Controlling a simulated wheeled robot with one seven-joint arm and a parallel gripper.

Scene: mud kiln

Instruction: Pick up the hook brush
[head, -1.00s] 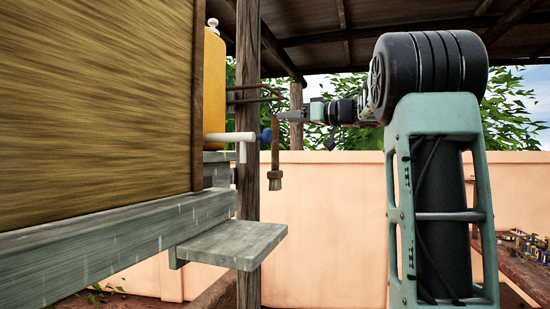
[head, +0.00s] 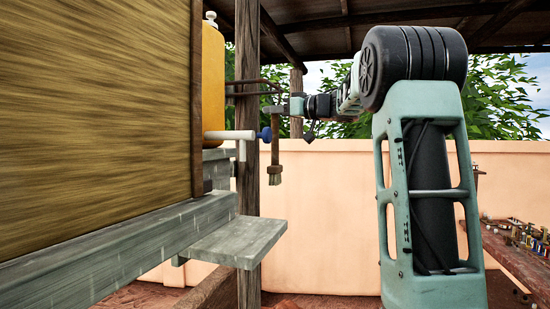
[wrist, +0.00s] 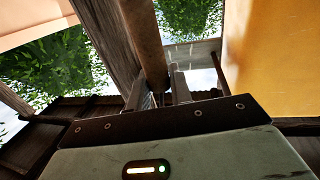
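The hook brush (head: 275,160) hangs upright beside the wooden post, its brown handle up and pale bristles down. The dark hook rods (head: 258,90) stick out from the post above it. My gripper (head: 272,109) is at the upper end of the handle, level and pointing left. In the wrist view, the brown handle (wrist: 147,42) runs between the two fingertips of my gripper (wrist: 157,88). The fingers are apart, with a narrow gap beside the handle at the right finger. The bristles are out of the wrist view.
A wooden post (head: 247,200) stands just left of the brush. A yellow tank (head: 213,80) with a white tap pipe (head: 232,135) and blue knob (head: 266,134) is close by. A grey ledge (head: 235,243) juts out below. A pink wall (head: 330,210) stands behind.

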